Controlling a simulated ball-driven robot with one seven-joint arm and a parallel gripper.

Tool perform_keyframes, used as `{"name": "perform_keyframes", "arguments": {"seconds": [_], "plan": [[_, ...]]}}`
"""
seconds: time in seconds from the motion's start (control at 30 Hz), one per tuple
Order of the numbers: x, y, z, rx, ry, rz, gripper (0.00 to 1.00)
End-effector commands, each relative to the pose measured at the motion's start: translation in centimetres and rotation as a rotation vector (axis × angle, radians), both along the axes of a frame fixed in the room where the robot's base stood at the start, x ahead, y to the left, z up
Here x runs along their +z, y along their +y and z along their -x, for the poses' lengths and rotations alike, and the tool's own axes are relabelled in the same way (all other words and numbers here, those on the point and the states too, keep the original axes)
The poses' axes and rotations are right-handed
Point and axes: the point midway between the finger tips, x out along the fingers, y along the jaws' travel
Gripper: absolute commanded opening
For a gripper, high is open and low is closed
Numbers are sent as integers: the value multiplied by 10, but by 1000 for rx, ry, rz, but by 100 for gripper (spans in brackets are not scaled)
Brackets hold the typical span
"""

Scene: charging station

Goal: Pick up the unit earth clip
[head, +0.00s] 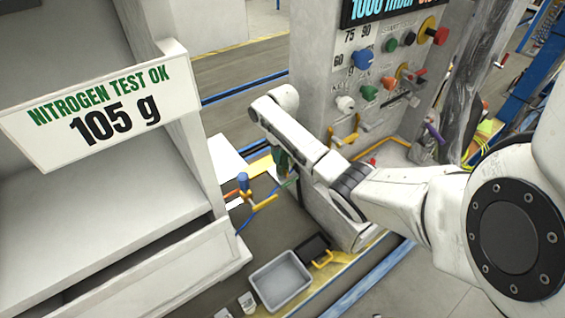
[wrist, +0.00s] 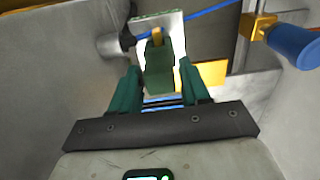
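A dark green clip-like block with a yellow piece at its top, which looks like the unit earth clip (wrist: 158,70), is in the middle of the wrist view. My gripper (wrist: 158,88) has green fingers, one on each side of this block. Bright gaps show between the block and both fingers, so the gripper looks open around it, not pressed on it. In the head view my gripper (head: 284,163) points down between the white cabinet and the grey station. The clip cannot be told apart from the fingers there.
A blue-handled brass valve (wrist: 292,45) is close on the right in the wrist view; it also shows in the head view (head: 243,183). The white cabinet (head: 130,215) stands left, the control station (head: 330,110) right. A grey bin (head: 280,281) lies in front.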

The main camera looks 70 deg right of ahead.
Motion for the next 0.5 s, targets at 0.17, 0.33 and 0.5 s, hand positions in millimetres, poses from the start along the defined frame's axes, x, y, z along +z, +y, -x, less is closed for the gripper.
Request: {"name": "perform_keyframes", "arguments": {"seconds": [0.17, 0.33, 0.5], "plan": [[0, 0, 0, 0, 0, 0, 28], [0, 0, 0, 0, 0, 0, 12], [1, 0, 0, 0, -1, 1, 4]]}}
